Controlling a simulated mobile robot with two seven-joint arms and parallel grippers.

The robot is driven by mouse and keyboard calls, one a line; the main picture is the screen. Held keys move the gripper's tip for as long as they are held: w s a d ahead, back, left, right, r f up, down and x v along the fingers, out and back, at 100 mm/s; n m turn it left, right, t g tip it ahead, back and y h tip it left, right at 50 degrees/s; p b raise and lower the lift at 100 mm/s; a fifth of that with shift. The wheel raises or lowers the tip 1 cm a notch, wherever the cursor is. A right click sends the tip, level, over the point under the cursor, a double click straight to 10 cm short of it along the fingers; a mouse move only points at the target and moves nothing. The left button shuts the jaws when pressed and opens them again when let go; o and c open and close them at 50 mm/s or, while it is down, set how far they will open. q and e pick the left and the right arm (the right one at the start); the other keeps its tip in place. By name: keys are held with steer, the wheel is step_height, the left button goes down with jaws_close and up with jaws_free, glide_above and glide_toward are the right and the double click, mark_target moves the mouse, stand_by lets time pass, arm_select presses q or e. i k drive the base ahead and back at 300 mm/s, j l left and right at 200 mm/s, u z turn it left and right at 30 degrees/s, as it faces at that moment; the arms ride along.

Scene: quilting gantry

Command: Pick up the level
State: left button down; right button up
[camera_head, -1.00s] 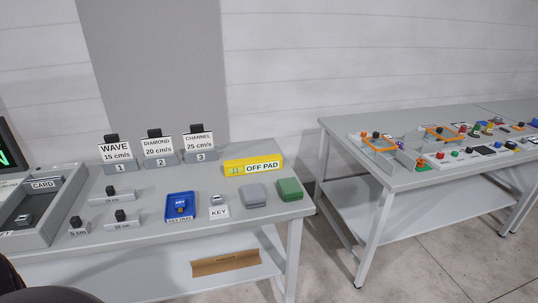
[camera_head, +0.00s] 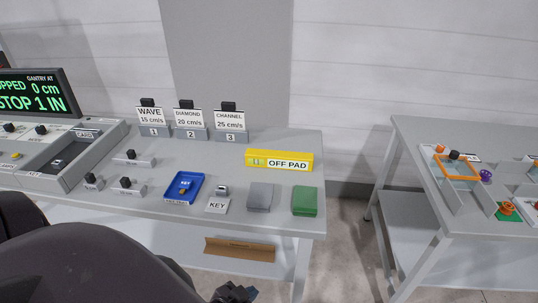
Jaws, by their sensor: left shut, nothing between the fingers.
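The level (camera_head: 262,154) is a yellow bar lying on the grey table, with a pale greenish vial at its left and a white "OFF PAD" label on its front. My left gripper (camera_head: 236,292) is partly in view at the bottom edge, small and dark, with my dark arm coming in from the left. It is shut and empty, well below the level in the picture and apart from it. Its fingertips are hard to make out. My right gripper is not in view.
A grey pad (camera_head: 260,196) and a green pad (camera_head: 305,201) lie in front of the level. A blue key tray (camera_head: 172,198) and KEY block (camera_head: 217,205) sit left. Three numbered card stands (camera_head: 190,132) stand behind. A second table (camera_head: 415,150) is at right, beyond a gap.

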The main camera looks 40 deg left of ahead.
mark_target(253, 157)
steer(key=i+l+u, duration=0.2)
steer(key=u, duration=0.3)
steer(key=i+l+u, duration=0.2)
steer(key=u, duration=0.3)
steer(key=i+l+u, duration=0.1)
steer(key=l+u, duration=0.25)
steer(key=u, duration=0.15)
steer(key=l+u, duration=0.35)
steer(key=u, duration=0.15)
